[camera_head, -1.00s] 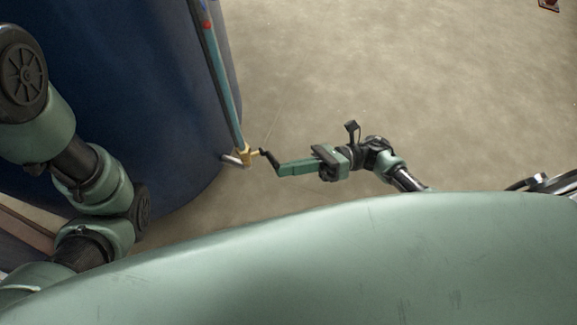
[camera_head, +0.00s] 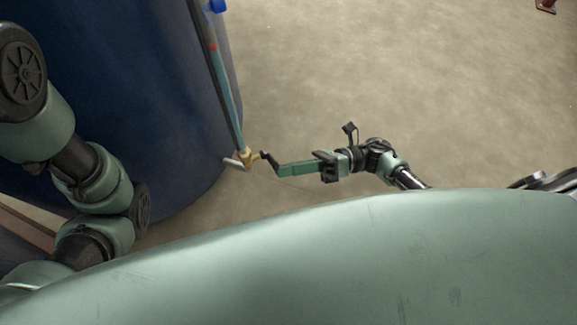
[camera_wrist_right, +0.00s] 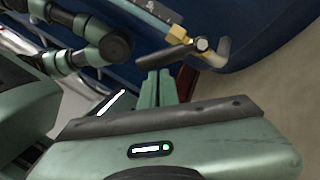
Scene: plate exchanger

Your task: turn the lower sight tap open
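The lower sight tap (camera_head: 246,156) is a brass fitting at the bottom of the blue-green sight tube, beside the dark blue tank. Its black lever (camera_head: 267,157) slants down to the right, toward my right gripper (camera_head: 279,172). In the right wrist view the brass tap body (camera_wrist_right: 181,34) and black lever (camera_wrist_right: 166,53) lie just beyond the tips of the right gripper (camera_wrist_right: 158,73). Its two green fingers are together with nothing visible between them.
The dark blue tank (camera_head: 140,90) stands directly left of the tap. The sight tube (camera_head: 222,85) rises from the tap along the tank, with a blue part (camera_head: 217,6) near the top edge.

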